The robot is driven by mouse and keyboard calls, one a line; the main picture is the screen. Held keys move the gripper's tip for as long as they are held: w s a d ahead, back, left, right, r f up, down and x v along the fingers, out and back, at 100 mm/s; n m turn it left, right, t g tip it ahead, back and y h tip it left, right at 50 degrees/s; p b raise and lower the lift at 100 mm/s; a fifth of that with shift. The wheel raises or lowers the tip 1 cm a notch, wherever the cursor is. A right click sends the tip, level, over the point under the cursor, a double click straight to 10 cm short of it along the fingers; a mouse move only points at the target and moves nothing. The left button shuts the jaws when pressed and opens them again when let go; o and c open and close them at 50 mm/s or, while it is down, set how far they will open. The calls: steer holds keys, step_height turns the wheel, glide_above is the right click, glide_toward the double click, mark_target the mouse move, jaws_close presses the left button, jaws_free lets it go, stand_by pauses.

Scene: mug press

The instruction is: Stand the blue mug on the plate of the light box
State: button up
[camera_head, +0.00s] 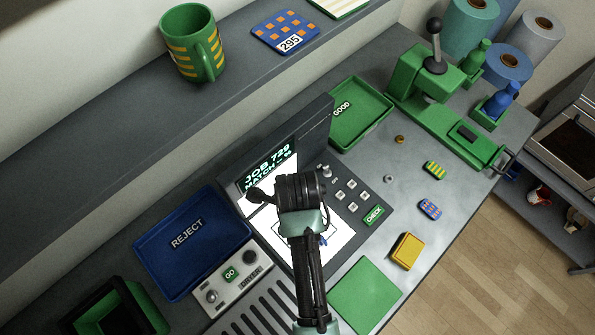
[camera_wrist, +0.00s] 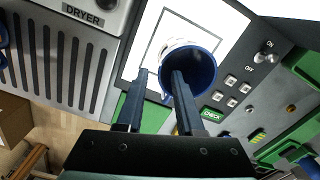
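The blue mug (camera_wrist: 206,72) shows in the wrist view, its dark blue inside facing the camera and a pale outer side visible. It is over the outlined square of the light box's white plate (camera_wrist: 178,14); I cannot tell whether its base touches. My gripper (camera_wrist: 161,72) has its two fingers apart, one left of the mug and one overlapping its rim, with a blue part, perhaps the handle, between them. In the head view my arm hides most of the mug, and only a small blue patch shows beside it. The plate (camera_head: 338,228) is lit there too.
The light box has a raised screen (camera_head: 268,165) behind and buttons at its right. A blue REJECT tray (camera_head: 165,262) lies left, a green GOOD tray (camera_head: 366,112) behind right. A green press (camera_head: 425,85) stands back right. A green striped mug (camera_head: 188,42) is on the shelf.

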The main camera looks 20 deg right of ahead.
steer(key=shift+r, duration=2.25)
